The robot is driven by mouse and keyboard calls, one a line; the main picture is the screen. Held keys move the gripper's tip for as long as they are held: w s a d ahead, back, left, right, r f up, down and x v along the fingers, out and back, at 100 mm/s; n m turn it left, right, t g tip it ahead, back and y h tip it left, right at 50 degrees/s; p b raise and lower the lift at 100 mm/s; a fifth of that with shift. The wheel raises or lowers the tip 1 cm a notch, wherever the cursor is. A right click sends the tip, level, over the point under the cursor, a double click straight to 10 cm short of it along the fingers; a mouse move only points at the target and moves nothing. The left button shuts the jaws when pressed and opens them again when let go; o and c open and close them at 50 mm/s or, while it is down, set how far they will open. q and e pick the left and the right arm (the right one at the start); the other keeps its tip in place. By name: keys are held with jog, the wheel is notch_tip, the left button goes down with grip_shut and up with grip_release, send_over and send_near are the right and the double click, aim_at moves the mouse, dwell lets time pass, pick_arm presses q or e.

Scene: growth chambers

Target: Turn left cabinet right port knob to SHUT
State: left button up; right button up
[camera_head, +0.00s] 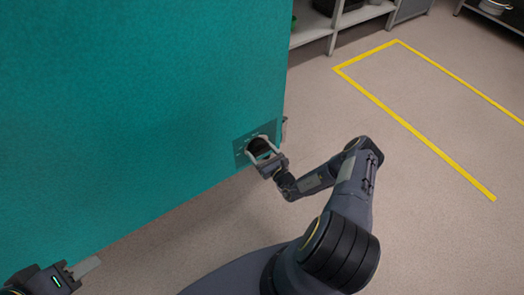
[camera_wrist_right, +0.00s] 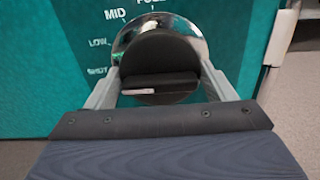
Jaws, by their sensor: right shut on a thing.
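The black port knob (camera_wrist_right: 158,60) sits in a chrome ring on a teal cabinet panel and also shows in the head view (camera_head: 259,146). Labels SHUT, LOW, MID and a partly cut-off FULL run around its left and upper side. Its grip bar lies about level, with a white mark at the left end, on the side of the SHUT label. My right gripper (camera_head: 262,149) is shut on the knob, one finger on each side. My left gripper (camera_head: 84,267) is low at the left, by the cabinet's lower edge; its finger opening is unclear.
The teal cabinet (camera_head: 140,100) fills the upper left. A small pale fitting (camera_wrist_right: 281,38) is on its edge right of the knob. Shelving (camera_head: 335,22) stands behind. The floor at right, with yellow tape lines (camera_head: 415,135), is clear.

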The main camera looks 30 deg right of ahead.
jog(key=shift+n, duration=0.3)
jog(key=o, duration=0.7)
jog(key=shift+o, duration=0.2)
jog(key=s+p, duration=0.2)
jog(key=s, duration=0.5)
jog(key=shift+s+d, duration=0.3)
jog(key=shift+s, duration=0.1)
